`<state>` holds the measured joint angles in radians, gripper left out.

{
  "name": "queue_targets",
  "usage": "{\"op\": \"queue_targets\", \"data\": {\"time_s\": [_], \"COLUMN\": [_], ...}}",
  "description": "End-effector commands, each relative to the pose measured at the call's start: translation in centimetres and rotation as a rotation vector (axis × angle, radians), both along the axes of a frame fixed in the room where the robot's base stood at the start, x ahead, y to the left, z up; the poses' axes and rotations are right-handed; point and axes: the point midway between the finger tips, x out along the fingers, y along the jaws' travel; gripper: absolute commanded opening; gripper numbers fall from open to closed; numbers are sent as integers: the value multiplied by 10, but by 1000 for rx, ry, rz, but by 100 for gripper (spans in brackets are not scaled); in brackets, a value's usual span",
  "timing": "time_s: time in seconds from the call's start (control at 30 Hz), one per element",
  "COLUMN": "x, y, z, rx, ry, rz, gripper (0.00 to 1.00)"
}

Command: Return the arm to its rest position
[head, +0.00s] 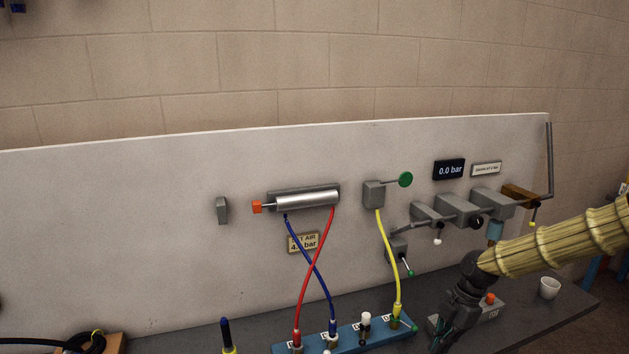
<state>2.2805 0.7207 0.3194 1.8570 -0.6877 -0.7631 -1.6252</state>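My arm comes in from the right in a ribbed yellow sleeve, and my gripper (447,341) hangs at its end, pointing down in front of the panel, over the dark bench. The fingers are dark and small at the lower edge of the head view, so whether they are open or shut does not show clearly. I see no hose in them. A grey box with an orange button (490,299) is right beside and partly behind the gripper.
A white panel (120,220) stands behind the bench (560,310). Red (318,265), blue (313,262) and yellow (388,260) hoses run from panel parts to a blue manifold (350,337). A white cup (549,288) stands right of my gripper. The gauge (449,169) reads 0.0 bar.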

Motion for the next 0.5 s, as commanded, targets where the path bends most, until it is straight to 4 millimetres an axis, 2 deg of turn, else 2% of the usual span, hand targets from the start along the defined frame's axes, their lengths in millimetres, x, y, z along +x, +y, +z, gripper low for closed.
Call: {"op": "queue_targets", "data": {"time_s": [0.27,0.5], "x": [-16,-41], "y": [24,54], "z": [-36,-81], "rx": [7,11], "ry": [38,92], "rz": [-101,-246], "gripper": [0,0]}}
